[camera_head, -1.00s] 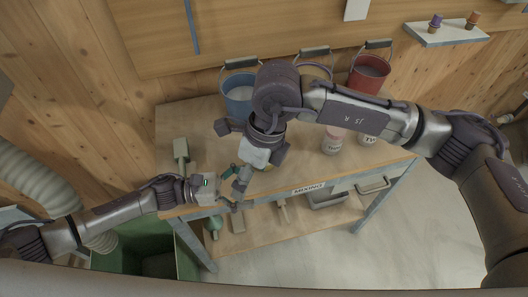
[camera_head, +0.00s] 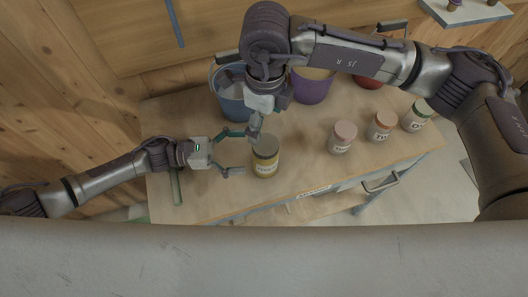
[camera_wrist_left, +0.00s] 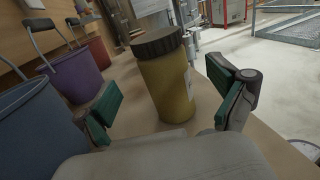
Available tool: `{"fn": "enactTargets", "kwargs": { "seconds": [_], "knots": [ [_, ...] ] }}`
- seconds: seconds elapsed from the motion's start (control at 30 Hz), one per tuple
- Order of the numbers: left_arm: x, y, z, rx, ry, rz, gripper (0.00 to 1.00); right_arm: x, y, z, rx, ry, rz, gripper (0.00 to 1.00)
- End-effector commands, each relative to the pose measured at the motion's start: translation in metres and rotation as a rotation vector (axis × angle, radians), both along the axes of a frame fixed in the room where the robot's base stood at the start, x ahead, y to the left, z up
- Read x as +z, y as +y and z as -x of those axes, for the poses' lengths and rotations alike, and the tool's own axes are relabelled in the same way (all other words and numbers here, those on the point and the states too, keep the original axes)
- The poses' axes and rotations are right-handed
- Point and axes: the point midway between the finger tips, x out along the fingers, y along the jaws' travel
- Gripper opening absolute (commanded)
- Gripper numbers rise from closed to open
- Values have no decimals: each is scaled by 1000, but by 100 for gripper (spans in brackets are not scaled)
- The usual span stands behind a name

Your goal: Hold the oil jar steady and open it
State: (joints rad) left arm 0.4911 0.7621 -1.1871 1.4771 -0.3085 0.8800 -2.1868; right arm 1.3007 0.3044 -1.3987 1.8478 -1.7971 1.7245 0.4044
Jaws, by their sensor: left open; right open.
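The oil jar (camera_head: 266,163) is yellow with a dark grey lid and a pale label; it stands upright on the wooden bench. It also shows in the left wrist view (camera_wrist_left: 166,85), ahead and between the two green finger pads. My left gripper (camera_head: 238,153) is open just left of the jar, its fingers pointing at it with a gap on each side. I cannot tell whether the fingertips reach past its near side. My right gripper (camera_head: 262,117) is open and points down above and slightly behind the lid, apart from it. Its fingers are partly hidden.
Behind the jar stand a blue bucket (camera_head: 233,97), a purple bucket (camera_head: 312,88) and a red bucket (camera_head: 368,80). To the right are a pink-lidded jar (camera_head: 343,138), an orange-lidded jar (camera_head: 381,127) and a green-lidded jar (camera_head: 417,116). The bench front (camera_head: 215,208) is clear.

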Motion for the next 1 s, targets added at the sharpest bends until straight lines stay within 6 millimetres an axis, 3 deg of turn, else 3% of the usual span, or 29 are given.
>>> {"fn": "enactTargets", "kwargs": {
  "seconds": [0.33,0.73,1.0],
  "knots": [
    [1,-49,-3,0,0,2,96,0,0,0,0,1,0,85],
    [0,-57,-3,2,1,0,96,0,0,0,0,1,0,85],
    [0,-57,-3,2,1,0,52,0,0,0,0,1,0,85]
  ]
}}
